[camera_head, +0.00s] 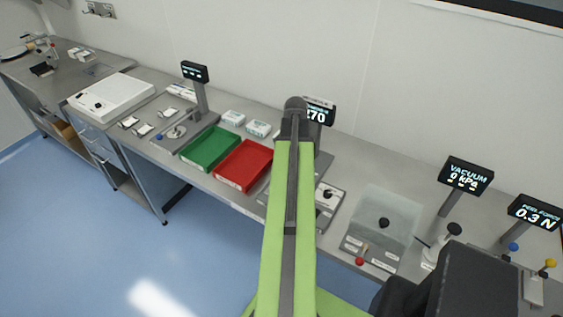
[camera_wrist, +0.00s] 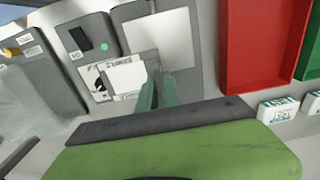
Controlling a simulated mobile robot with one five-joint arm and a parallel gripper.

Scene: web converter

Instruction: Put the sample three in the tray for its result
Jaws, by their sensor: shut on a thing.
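In the wrist view my gripper (camera_wrist: 157,86) has its two fingers close together, shut on the edge of a white square sample (camera_wrist: 126,77) with a printed label strip. The label is upside down and its number is hard to read. The sample is beside a light square plate (camera_wrist: 163,40) on a grey device; I cannot tell whether it touches the surface. The red tray (camera_head: 243,165) and the green tray (camera_head: 210,148) stand side by side on the bench, left of my arm. The red tray (camera_wrist: 262,35) also shows at the right of the wrist view. My arm hides the gripper in the head view.
A display (camera_head: 320,112) reading "70", partly hidden, stands behind my arm. Small white boxes (camera_head: 258,129) lie behind the trays. A clear-covered device (camera_head: 383,222), a vacuum display (camera_head: 466,176) and a force display (camera_head: 534,212) stand at right. Both trays look empty.

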